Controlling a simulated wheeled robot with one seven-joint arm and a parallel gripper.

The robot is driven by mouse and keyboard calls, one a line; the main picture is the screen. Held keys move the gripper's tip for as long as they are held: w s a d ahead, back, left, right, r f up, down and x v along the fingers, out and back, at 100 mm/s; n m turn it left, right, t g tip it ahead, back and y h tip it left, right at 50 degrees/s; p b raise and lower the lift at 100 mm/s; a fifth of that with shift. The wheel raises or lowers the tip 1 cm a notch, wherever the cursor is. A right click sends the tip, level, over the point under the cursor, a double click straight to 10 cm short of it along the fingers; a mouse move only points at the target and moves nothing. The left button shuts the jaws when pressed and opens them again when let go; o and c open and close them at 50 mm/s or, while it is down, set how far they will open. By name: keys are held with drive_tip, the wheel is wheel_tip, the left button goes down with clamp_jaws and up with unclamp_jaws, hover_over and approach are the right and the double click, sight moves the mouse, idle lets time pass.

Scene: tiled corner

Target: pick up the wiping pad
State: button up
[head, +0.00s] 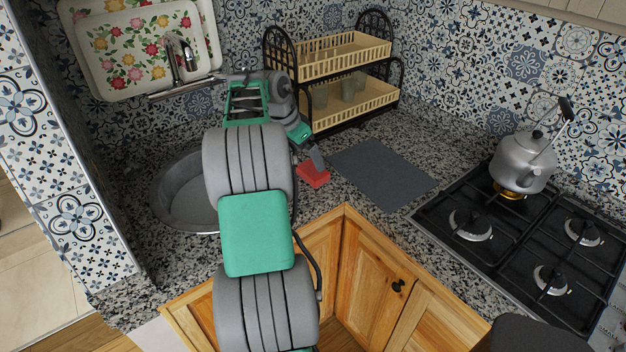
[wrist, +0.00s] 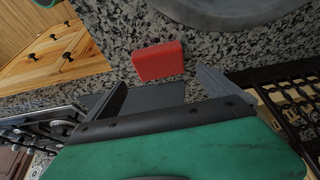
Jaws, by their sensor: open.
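The wiping pad appears to be the small red block (head: 313,175) on the granite counter, between the sink and a dark grey mat. In the wrist view the red pad (wrist: 158,61) lies just beyond the fingertips, roughly centred between them. My gripper (head: 314,161) is just above and beside the pad in the head view. In the wrist view my gripper (wrist: 160,78) has its two fingers spread wide, with nothing between them. I cannot tell whether a finger touches the pad.
The round sink (head: 178,197) is left of the pad, partly hidden by my arm. The flat grey mat (head: 383,175) lies to its right. A two-tier rack (head: 345,120) with glasses stands behind. A gas hob (head: 500,245) with a kettle (head: 522,163) is at the right.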

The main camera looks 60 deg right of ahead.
sight(313, 169)
drive_tip(key=x, duration=0.6)
drive_tip(key=shift+f+p, duration=0.1)
drive_tip(key=shift+p, duration=0.3)
drive_tip(key=shift+a, duration=0.1)
drive_tip(key=shift+c, duration=0.6)
drive_tip(key=c, duration=1)
